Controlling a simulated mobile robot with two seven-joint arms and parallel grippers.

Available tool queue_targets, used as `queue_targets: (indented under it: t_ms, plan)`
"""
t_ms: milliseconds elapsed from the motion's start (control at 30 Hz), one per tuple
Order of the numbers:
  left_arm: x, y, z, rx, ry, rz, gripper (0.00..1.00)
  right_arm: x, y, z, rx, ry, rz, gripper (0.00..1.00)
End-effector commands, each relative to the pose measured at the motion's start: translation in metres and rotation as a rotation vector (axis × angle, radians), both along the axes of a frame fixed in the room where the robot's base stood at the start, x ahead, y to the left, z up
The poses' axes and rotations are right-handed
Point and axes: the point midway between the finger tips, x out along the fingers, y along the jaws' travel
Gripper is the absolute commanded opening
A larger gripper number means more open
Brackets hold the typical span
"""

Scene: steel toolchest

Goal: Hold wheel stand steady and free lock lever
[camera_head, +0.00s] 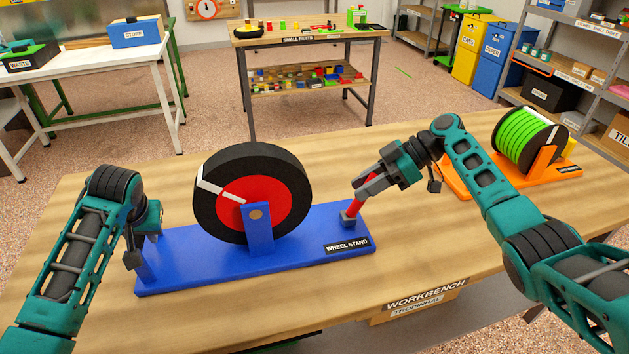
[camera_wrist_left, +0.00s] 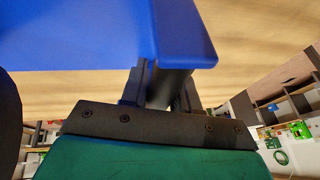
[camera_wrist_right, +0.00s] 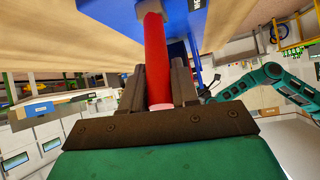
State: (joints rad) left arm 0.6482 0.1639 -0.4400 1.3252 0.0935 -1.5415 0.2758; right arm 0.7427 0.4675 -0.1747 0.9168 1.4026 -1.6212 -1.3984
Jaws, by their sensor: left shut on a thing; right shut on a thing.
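The blue wheel stand (camera_head: 190,264) lies on the wooden workbench, with a black wheel (camera_head: 235,168) with a red hub and white stripe upright on it. The red lock lever (camera_head: 355,205) rises tilted from a grey block at the stand's right end; it also shows in the right wrist view (camera_wrist_right: 155,55). My right gripper (camera_head: 359,191) is shut on the lever's upper part; its fingers show either side of it in the right wrist view (camera_wrist_right: 160,85). My left gripper (camera_wrist_left: 160,85) is shut on a dark post or handle at the stand's left end; in the head view my arm partly hides it.
An orange stand (camera_head: 545,165) with a green spool (camera_head: 525,138) stands at the right of the workbench (camera_head: 330,150), behind my right arm. The bench is clear behind the wheel and along its front edge.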

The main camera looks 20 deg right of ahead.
Motion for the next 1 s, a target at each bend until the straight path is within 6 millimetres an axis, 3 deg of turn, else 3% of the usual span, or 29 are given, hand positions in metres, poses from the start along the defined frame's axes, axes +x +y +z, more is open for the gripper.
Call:
queue_targets:
  t_ms: [33,333,367,567,833,1000]
  plan:
    - [-0.005,-0.002,-0.009,-0.003,0.021,-0.003,0.0,-0.001,0.0,-0.004,0.002,0.005,-0.001,0.0]
    - [-0.005,-0.002,-0.009,-0.002,0.022,-0.002,0.0,-0.001,-0.001,-0.004,0.001,0.006,-0.001,0.0]
    - [-0.005,-0.002,-0.009,-0.002,0.022,-0.002,0.0,-0.001,-0.001,-0.004,0.001,0.006,-0.002,0.3]
    - [-0.005,-0.002,-0.009,-0.002,0.022,-0.002,0.0,-0.001,-0.001,-0.003,0.001,0.004,-0.001,0.49]
    - [-0.005,-0.002,-0.009,-0.002,0.022,-0.002,0.0,0.0,-0.002,-0.001,0.001,0.002,-0.002,0.51]
    - [-0.005,-0.002,-0.009,-0.002,0.022,-0.002,0.0,-0.002,-0.015,0.009,0.001,0.0,-0.004,0.51]
